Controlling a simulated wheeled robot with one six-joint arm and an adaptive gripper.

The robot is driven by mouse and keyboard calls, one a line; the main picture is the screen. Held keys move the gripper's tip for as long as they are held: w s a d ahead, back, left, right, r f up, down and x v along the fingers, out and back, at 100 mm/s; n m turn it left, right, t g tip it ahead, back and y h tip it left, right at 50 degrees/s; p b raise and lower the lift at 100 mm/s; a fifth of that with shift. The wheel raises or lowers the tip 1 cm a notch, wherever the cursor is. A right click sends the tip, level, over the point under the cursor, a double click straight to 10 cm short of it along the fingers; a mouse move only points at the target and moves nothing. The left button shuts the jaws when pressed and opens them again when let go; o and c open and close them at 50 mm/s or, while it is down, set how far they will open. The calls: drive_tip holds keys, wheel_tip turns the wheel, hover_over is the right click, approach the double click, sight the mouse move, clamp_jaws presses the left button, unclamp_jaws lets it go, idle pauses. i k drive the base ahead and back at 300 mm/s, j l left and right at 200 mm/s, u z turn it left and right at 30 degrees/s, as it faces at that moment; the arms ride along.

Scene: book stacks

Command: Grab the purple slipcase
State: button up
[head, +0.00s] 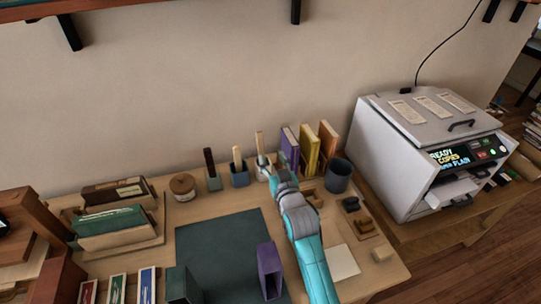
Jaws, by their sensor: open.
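A purple slipcase (270,272) stands upright on the dark green mat (222,250), near the front of the desk. A second purple upright piece, like a book or slipcase (289,146), stands at the back beside a yellow one and an orange one. My gripper (282,176) is at the end of my teal and grey arm, toward the back of the desk and just in front of the back row. It is open and apart from the slipcase on the mat. Its fingertips are small and partly hidden by the wrist. My forearm passes just right of that slipcase.
A dark green slipcase (182,286) stands left of the purple one. A dark cup (338,176) and small wooden pieces lie right of my arm. Small holders line the back edge. A white copier (392,160) fills the right. The mat's middle is clear.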

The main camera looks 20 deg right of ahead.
sight(270, 269)
drive_tip(key=k, duration=1)
